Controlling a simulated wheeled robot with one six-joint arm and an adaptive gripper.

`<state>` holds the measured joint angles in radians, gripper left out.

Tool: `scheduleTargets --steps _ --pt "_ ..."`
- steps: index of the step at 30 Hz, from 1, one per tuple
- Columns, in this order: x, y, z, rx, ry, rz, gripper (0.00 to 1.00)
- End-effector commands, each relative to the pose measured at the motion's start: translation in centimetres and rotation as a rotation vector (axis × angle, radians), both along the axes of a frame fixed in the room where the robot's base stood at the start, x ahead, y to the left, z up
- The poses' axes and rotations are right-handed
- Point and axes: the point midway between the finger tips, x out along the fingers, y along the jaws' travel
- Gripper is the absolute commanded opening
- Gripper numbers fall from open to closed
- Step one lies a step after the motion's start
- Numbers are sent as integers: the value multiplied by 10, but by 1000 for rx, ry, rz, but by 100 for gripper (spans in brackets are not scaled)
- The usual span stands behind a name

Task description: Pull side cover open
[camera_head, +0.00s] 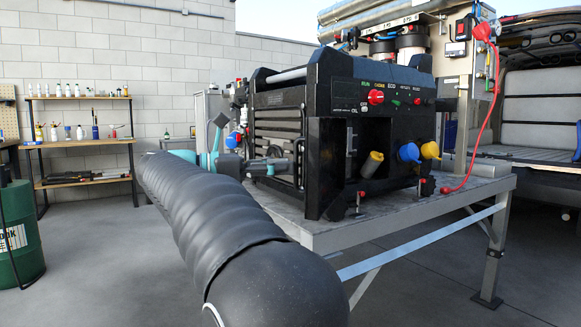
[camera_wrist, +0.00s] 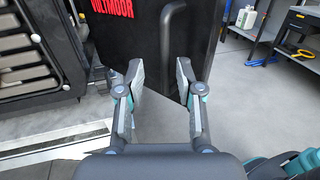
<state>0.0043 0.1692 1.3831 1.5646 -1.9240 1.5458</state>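The side cover (camera_wrist: 140,30) is a black panel with red VOLTMOOR lettering and a curved black handle (camera_wrist: 170,35). In the wrist view it stands at an angle to the machine's side, with floor showing beyond its right edge. My gripper (camera_wrist: 160,78) has its two grey fingers well apart, with nothing clearly held between them. The fingers overlap the cover's lower part in the picture; I cannot tell whether they touch it. In the head view my gripper (camera_head: 281,163) is at the left side of the black machine (camera_head: 345,105); the cover is not clearly distinguishable there.
The machine stands on a grey metal table (camera_head: 335,236). A ribbed grey panel (camera_wrist: 28,50) shows on the machine's side. Shelves (camera_head: 82,142) with bottles stand at the back left, and a green drum (camera_head: 20,235) is at far left. A red cable (camera_head: 492,110) hangs right.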

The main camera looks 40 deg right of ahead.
Motion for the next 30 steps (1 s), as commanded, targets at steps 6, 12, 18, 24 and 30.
scheduleTargets --steps 6,12,18,24,30 --pt "12 30 -1 1 2 2 36" --pt "16 42 -1 1 3 1 36" --pt "16 42 -1 1 3 0 36" --pt "16 42 -1 1 2 0 36" --pt "16 42 -1 10 26 1 36"
